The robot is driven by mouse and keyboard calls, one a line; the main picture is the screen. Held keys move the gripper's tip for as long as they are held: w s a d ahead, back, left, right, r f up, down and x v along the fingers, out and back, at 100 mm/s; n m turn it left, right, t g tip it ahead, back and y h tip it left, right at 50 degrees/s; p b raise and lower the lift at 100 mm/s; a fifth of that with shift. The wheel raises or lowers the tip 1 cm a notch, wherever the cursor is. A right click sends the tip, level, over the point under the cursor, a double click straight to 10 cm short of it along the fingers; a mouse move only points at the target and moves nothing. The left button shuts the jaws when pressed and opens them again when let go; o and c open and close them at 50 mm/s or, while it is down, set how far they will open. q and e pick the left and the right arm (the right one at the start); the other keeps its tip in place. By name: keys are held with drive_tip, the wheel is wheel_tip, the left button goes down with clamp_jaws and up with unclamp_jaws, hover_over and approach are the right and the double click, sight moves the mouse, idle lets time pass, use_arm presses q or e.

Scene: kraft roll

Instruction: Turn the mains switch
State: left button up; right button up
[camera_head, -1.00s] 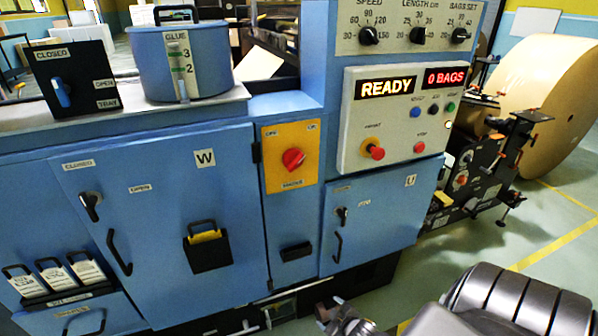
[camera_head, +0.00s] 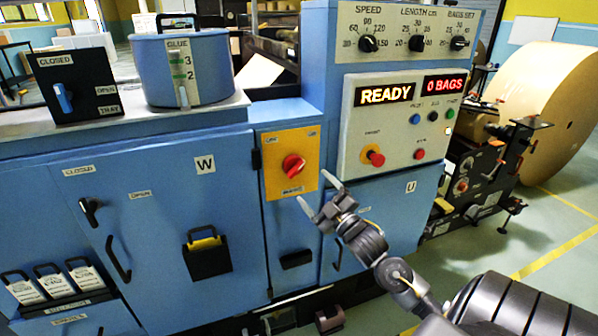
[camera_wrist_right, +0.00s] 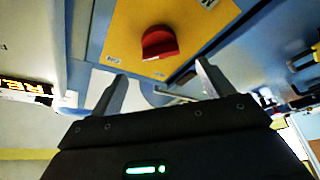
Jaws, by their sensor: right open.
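The mains switch is a red rotary knob (camera_head: 293,166) on a yellow plate (camera_head: 275,186), set in the blue machine front. Its knob also shows in the right wrist view (camera_wrist_right: 159,43), beyond the fingertips. My right gripper (camera_head: 320,194) is open and empty, just below and to the right of the knob, apart from it. In the right wrist view its two fingers (camera_wrist_right: 160,78) are spread wide, with nothing between them. The label under the knob is too small to read surely. My left gripper is not in view.
The control panel (camera_head: 349,150) with a READY display and a red button (camera_head: 373,156) stands right of the switch. A blue door (camera_head: 165,240) marked W is left of it. A black tray-switch box (camera_head: 75,85) and a glue pot (camera_head: 185,70) stand above. A kraft roll (camera_head: 545,100) is at right.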

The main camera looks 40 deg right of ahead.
sight(299, 171)
drive_tip(key=p+x, duration=0.1)
drive_tip(key=x, duration=0.6)
drive_tip(key=shift+w, duration=0.1)
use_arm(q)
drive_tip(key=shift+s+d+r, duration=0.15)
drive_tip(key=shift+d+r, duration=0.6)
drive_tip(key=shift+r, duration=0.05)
use_arm(e)
drive_tip(key=shift+w+r, duration=0.1)
drive_tip(key=shift+w, duration=0.4)
drive_tip(key=c, duration=1)
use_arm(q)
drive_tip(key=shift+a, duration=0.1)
